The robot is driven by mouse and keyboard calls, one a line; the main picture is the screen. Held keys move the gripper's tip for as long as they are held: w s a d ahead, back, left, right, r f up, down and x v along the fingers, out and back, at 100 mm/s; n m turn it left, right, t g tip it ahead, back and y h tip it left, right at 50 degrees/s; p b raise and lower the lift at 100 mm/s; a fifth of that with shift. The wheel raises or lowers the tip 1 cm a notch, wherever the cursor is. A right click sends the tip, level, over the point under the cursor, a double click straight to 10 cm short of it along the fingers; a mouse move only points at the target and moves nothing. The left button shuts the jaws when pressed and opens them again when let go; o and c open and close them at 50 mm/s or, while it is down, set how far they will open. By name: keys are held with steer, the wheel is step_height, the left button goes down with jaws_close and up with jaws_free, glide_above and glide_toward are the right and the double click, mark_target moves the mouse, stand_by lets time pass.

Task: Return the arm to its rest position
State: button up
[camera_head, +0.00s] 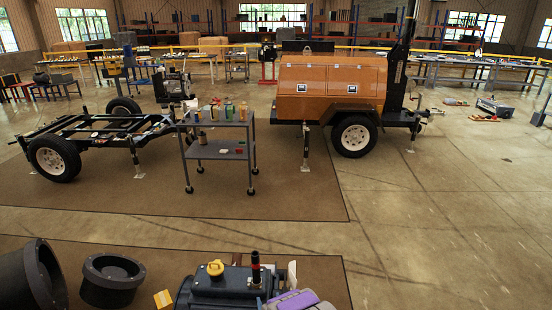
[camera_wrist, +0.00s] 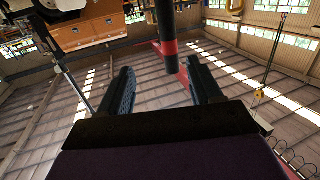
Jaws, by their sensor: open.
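In the wrist view my gripper (camera_wrist: 160,68) is open, with its two dark fingers apart. A dark post with a red part (camera_wrist: 168,40) shows behind the gap between the fingertips; I cannot tell how far off it is. No held object shows. In the head view a purple part of my arm (camera_head: 292,300) shows at the bottom edge, low and close to my body. My fingers cannot be made out there. The orange light tower trailer (camera_head: 330,80) stands across the hall; an orange body (camera_wrist: 100,22) also shows upper left in the wrist view.
A grey-blue machine with a yellow cap (camera_head: 216,268) sits at the bottom, close beside my arm. Black round parts (camera_head: 112,280) are to its left. A cart with bottles (camera_head: 218,154) and a bare trailer frame (camera_head: 100,128) stand farther back. The floor (camera_head: 440,220) at right is clear.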

steer(key=w+d+r+m+g+h, duration=0.1)
steer(key=w+d+r+g+h, duration=0.3)
steer(key=d+r, duration=0.45)
steer(key=s+d+r+m+g, duration=0.1)
steer(key=s+d+r+g, duration=0.15)
steer(key=r, duration=0.35)
steer(key=s+d+r+g, duration=0.2)
steer(key=s+r, duration=0.1)
steer(key=r, duration=0.3)
steer(key=s+d+r+g, duration=0.1)
steer(key=s+r+g, duration=0.2)
steer(key=s, duration=1.2)
steer(key=s+d+r+g, duration=0.1)
steer(key=s+r+g, duration=0.2)
steer(key=s+r, duration=0.6)
steer(key=s+d+r+m+g, duration=0.1)
steer(key=s+r+g, duration=0.3)
steer(key=s, duration=1.7)
step_height(320, 180, up, 3)
steer(key=shift+d+f, duration=0.2)
steer(key=shift+d, duration=0.25)
